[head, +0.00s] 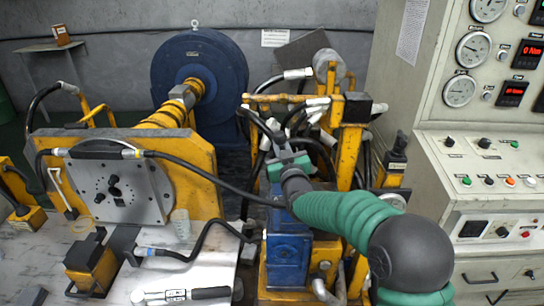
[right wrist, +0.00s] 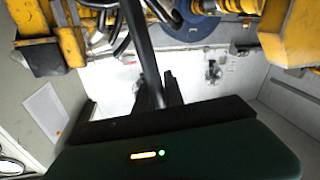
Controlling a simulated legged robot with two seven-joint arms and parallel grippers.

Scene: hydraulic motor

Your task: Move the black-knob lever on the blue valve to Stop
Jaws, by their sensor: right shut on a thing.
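The blue valve (head: 287,250) stands at the centre of the head view, below and in front of the yellow frame. My right gripper (head: 280,145) reaches over it, its arm in a green ribbed sleeve coming from the right. In the right wrist view a dark rod, the lever (right wrist: 143,50), runs down from the top edge to between the fingers of my right gripper (right wrist: 158,95), which is shut on it. The black knob cannot be made out in either view. The arm and gripper hide the lever in the head view. My left gripper is not in view.
Black hoses and yellow pipework (head: 300,100) crowd around the gripper. A control console (head: 485,160) stands at the right. A yellow plate with a steel flange (head: 120,190) is at the left, above a light table (head: 50,260) with a tool (head: 185,294) on it.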

